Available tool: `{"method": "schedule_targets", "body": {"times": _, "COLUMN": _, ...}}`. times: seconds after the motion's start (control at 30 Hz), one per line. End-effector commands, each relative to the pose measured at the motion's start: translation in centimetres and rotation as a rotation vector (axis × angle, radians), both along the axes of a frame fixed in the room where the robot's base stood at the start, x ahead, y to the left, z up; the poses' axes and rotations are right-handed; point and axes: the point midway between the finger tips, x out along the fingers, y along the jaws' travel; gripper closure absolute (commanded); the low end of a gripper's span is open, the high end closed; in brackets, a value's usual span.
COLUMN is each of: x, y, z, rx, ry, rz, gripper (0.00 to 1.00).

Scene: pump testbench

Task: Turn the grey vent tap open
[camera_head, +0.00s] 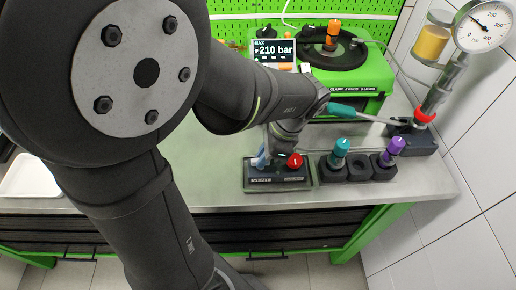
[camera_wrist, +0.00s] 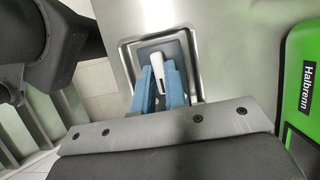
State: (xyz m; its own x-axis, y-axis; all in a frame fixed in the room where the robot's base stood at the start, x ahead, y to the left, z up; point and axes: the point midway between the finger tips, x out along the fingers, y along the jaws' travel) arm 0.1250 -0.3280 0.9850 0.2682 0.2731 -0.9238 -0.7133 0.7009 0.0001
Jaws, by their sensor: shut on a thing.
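The grey vent tap (camera_wrist: 156,62) shows in the wrist view as a pale grey lever standing on a dark square base. My gripper (camera_wrist: 159,77) has its two blue fingers on either side of the lever and is shut on it. In the head view my gripper (camera_head: 265,157) is down at the dark block (camera_head: 275,183) at the bench's front, left of a red knob (camera_head: 295,161). The tap is mostly hidden there behind my wrist and fingers. I cannot tell from these frames how far it is turned.
Right of the block stands a dark holder with a teal-topped (camera_head: 341,148) and a purple-topped piece (camera_head: 394,147). A green machine (camera_head: 345,80) stands behind, beside a display (camera_head: 274,50) reading MAX 210 bar. A gauge (camera_head: 484,27) is at the right. The bench's left front is mostly hidden by my arm.

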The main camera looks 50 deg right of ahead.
Motion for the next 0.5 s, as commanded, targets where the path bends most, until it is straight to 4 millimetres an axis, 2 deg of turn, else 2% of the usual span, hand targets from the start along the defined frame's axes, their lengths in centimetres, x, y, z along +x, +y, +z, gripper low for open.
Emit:
{"method": "schedule_targets", "body": {"times": 0.27, "x": 0.08, "y": -0.1, "z": 0.03, "rx": 0.001, "ry": 0.001, "rz": 0.105, "gripper": 1.0}}
{"method": "schedule_targets", "body": {"times": 0.5, "x": 0.2, "y": -0.19, "z": 0.04, "rx": -0.002, "ry": 0.001, "rz": 0.302, "gripper": 1.0}}
